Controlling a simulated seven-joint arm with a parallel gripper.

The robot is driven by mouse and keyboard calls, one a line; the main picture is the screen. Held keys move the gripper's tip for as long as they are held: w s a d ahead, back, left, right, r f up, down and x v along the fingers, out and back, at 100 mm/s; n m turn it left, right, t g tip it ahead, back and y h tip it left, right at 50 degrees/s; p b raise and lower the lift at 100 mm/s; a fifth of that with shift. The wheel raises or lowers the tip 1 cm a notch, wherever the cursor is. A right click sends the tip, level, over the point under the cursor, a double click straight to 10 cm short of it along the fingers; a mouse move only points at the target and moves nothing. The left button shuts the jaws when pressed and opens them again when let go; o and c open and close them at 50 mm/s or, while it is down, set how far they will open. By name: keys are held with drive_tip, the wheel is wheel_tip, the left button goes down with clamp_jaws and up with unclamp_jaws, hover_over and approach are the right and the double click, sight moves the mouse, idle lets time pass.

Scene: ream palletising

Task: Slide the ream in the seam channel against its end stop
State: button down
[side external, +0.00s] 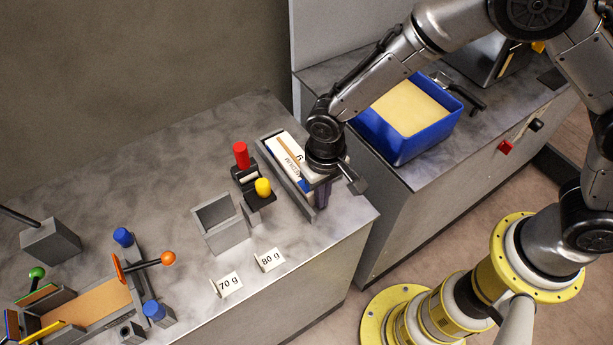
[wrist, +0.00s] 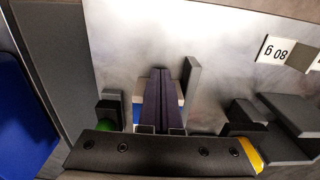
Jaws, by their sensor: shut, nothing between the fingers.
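The ream (side external: 285,149) is a white packet with printed lettering and a tan stripe, lying in a narrow grey seam channel (side external: 292,192) in the side view. My wrist covers its right part. My gripper (side external: 322,196) points down at the channel's near right end, with its dark purple fingers shut and empty. In the wrist view the shut fingers (wrist: 160,72) stand in front of a pale and blue block, probably the ream (wrist: 180,97), beside a grey upright wall (wrist: 190,82). Whether they touch it, and any gap at the end stop, I cannot tell.
Red (side external: 241,154) and yellow (side external: 263,187) knobs stand left of the channel, with an open grey box (side external: 222,228) beyond. Cards read 70 g (side external: 229,285) and 80 g (side external: 270,259). A blue bin (side external: 407,145) stands right, across a gap. The front counter corner is clear.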

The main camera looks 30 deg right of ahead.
drive_tip(key=shift+w, duration=0.1)
drive_tip(key=shift+w, duration=0.65)
drive_tip(key=shift+w, duration=0.15)
idle(0.6)
drive_tip(key=shift+r, duration=0.1)
drive_tip(key=shift+s+r, duration=0.2)
drive_tip(key=shift+r, duration=1.3)
drive_tip(key=r, duration=0.1)
drive_tip(key=s+r, duration=0.2)
drive_tip(key=shift+r, duration=0.4)
